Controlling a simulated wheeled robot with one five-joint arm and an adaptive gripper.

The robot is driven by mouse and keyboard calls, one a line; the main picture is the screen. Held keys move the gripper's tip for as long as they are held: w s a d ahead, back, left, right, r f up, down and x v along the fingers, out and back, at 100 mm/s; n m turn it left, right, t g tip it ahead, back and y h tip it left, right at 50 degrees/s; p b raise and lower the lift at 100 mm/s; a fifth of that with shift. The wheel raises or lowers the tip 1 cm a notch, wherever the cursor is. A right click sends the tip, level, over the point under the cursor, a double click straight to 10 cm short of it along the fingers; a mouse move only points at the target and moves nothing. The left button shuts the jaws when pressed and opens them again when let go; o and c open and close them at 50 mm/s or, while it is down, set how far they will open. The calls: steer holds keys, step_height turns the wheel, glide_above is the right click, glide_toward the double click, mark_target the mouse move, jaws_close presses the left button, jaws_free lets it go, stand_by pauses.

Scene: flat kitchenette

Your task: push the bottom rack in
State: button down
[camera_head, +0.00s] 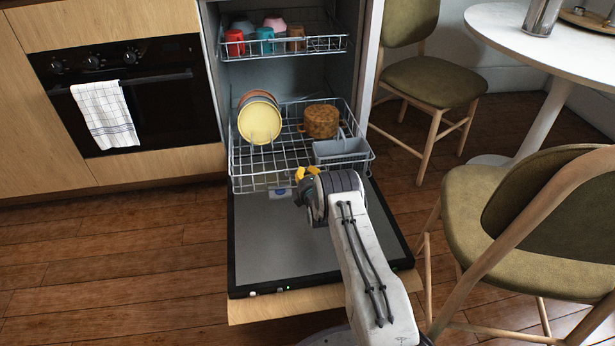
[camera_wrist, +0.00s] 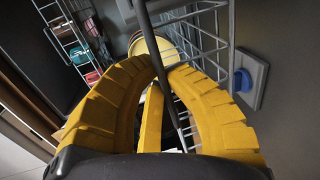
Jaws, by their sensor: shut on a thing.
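The bottom rack (camera_head: 262,180) is a wire rack that stands pulled out over the dishwasher's lowered door (camera_head: 292,245). It holds a yellow plate (camera_head: 259,123) with other plates behind it, a brown pot (camera_head: 320,122) and a grey basket (camera_head: 341,151). My gripper (camera_head: 306,172) is at the middle of the rack's front side. In the wrist view, its yellow fingers (camera_wrist: 153,75) are closed around a dark rod of the rack. The exact contact is partly hidden by the fingers.
The upper rack (camera_head: 300,47) holds several cups and a brown bowl, inside the dishwasher. An oven (camera_head: 130,95) with a towel (camera_head: 105,114) is at the left. Chairs (camera_head: 430,82) and a round white table (camera_head: 550,45) stand at the right. Wooden floor (camera_head: 130,240) is clear at the left.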

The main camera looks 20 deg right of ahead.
steer(key=x, duration=0.5)
steer(key=shift+w+d+r, duration=0.1)
steer(key=shift+w+r, duration=0.2)
steer(key=shift+w, duration=0.15)
steer(key=shift+w+d+r, duration=0.1)
steer(key=shift+w+d, duration=0.1)
steer(key=shift+w, duration=0.65)
steer(key=c, duration=1.2)
jaws_free()
steer(key=shift+r, duration=0.1)
steer(key=shift+s, duration=0.1)
steer(key=shift+v, duration=5.8)
steer(key=shift+o, duration=0.2)
steer(key=shift+a, duration=0.1)
